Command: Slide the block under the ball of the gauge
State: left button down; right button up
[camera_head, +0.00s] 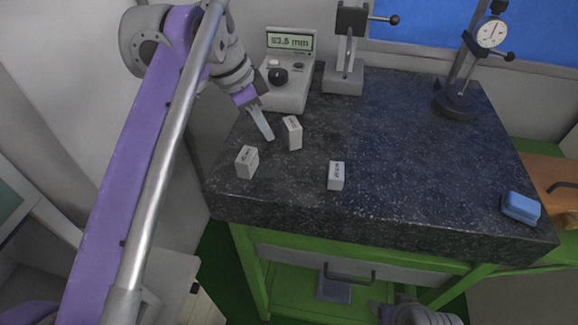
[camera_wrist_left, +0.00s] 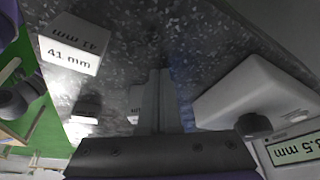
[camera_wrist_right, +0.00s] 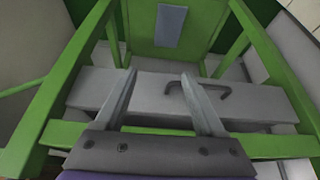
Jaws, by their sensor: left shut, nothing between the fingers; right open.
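Three pale blocks with printed labels stand on the dark speckled table: a left block (camera_head: 246,161), an upper block (camera_head: 292,133) and a front block (camera_head: 336,175). In the left wrist view one block (camera_wrist_left: 70,58) reads 41 mm. A second stand (camera_head: 343,83) with a lever is at the back. I cannot make out a ball tip. My left gripper (camera_head: 268,134) is shut and empty, just left of the upper block. My right gripper (camera_wrist_right: 158,82) is open and empty, low before the table.
A blue object (camera_head: 520,207) lies near the right edge. The table's middle is clear. A drawer handle (camera_wrist_right: 226,93) faces my right gripper.

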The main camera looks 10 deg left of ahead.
aim_at(324, 146)
dwell(0.4)
pick_arm(q)
jog(key=shift+s+d+r+p, duration=0.1)
jog(key=shift+d+p, duration=0.45)
jog(key=shift+d, duration=2.2)
jog(key=shift+s+d+p, duration=0.1)
jog(key=shift+d+p, duration=0.45)
jog(key=shift+d, duration=2.15)
jog(key=shift+w+a+r+p, duration=0.1)
jog(key=shift+a+r+p, duration=0.25)
jog(key=shift+r+p, duration=0.3)
jog(key=shift+s+a+r+p, duration=0.1)
jog(key=shift+a+r+p, duration=0.35)
jog(key=shift+r, duration=0.25)
jog(key=shift+w+a+r+p, duration=0.1)
jog(key=shift+a+r+p, duration=0.2)
jog(key=shift+r+p, duration=0.35)
